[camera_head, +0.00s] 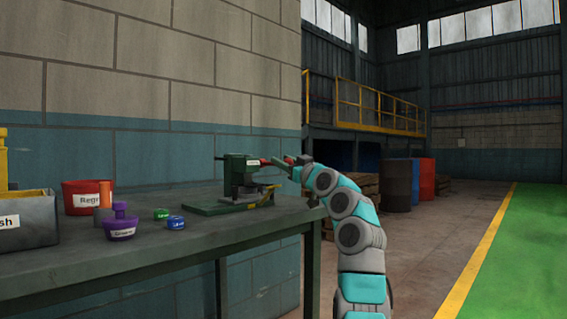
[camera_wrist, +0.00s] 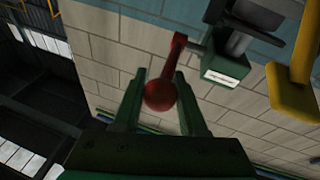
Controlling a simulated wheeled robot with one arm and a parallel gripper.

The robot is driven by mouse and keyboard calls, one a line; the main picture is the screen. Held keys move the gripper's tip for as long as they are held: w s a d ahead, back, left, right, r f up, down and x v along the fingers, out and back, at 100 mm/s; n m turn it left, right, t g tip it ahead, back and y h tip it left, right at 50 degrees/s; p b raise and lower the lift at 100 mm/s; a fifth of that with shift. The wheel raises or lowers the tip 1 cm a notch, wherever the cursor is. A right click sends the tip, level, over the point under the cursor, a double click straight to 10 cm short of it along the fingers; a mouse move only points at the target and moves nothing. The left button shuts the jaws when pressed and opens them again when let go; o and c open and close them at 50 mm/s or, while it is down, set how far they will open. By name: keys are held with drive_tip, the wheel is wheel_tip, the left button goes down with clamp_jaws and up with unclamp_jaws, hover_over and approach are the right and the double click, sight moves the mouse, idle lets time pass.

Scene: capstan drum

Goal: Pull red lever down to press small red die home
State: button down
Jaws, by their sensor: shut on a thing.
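The green press (camera_head: 238,172) stands on the workbench in the head view. Its red lever (camera_head: 277,163) sticks out to the right, roughly level. My gripper (camera_head: 289,161) is at the lever's outer end. In the wrist view, the lever's round red knob (camera_wrist: 160,96) sits between the two green fingers of my gripper (camera_wrist: 162,82), which are shut on it. The press's green block with a white label (camera_wrist: 226,70) and a dark cylindrical part show at the upper right there. I cannot make out the small red die in either view.
The workbench (camera_head: 268,222) also holds a red bin (camera_head: 76,207), a grey bin (camera_head: 40,234), a purple knobbed piece (camera_head: 122,232), a green piece (camera_head: 161,214) and a blue piece (camera_head: 176,223). A block wall stands behind. Open floor lies to the right.

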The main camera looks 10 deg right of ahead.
drive_tip(key=shift+d+r, duration=0.1)
drive_tip(key=shift+d, duration=0.25)
drive_tip(key=c, duration=0.7)
unclamp_jaws()
drive_tip(key=shift+d, duration=0.1)
drive_tip(key=shift+o, duration=1.2)
drive_tip(key=shift+a, duration=0.2)
drive_tip(key=b+v, duration=0.3)
drive_tip(key=v, duration=0.5)
